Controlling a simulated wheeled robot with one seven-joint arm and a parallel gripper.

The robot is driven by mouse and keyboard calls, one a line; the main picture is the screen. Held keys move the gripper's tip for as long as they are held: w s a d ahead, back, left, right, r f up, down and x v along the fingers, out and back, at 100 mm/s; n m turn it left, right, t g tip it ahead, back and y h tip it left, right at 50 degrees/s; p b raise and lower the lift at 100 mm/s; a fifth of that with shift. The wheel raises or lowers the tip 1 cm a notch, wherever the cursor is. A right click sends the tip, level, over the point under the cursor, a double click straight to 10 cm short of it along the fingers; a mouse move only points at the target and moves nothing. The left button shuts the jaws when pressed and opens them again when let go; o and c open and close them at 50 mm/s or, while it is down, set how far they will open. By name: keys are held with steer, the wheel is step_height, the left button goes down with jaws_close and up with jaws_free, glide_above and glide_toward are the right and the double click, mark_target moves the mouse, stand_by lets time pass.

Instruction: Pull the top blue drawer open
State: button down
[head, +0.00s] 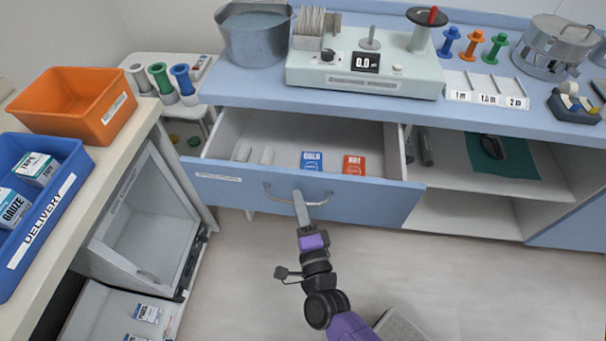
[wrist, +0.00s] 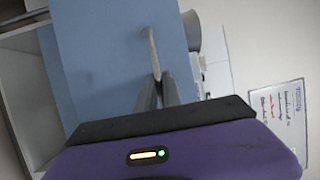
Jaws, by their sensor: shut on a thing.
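The top blue drawer (head: 370,200) stands pulled out from under the blue counter, with its inside showing. The wrist view shows the handle (wrist: 151,48) running between the two fingers (wrist: 160,90), against the blue drawer front (wrist: 105,50). The fingertips are partly hidden by the handle.
The blue counter (head: 255,88) carries a metal pot, a device and several spools. At left, a worktop (head: 75,215) holds an orange bin (head: 75,100) and a blue DELIVERY bin (head: 45,215). A cabinet below it has an open door (head: 140,225). The floor (head: 480,285) at right is clear.

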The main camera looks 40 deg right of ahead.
steer(key=s+a, duration=0.7)
steer(key=a, duration=0.2)
steer(key=shift+a+b, duration=0.15)
steer(key=shift+b, duration=0.25)
steer(key=shift+s, duration=0.1)
steer(key=c, duration=1.5)
jaws_free()
steer(key=b+v, duration=0.1)
steer(key=v, duration=0.6)
steer(key=shift+s+a, duration=0.15)
steer(key=shift+s, duration=0.25)
steer(key=shift+f, duration=0.1)
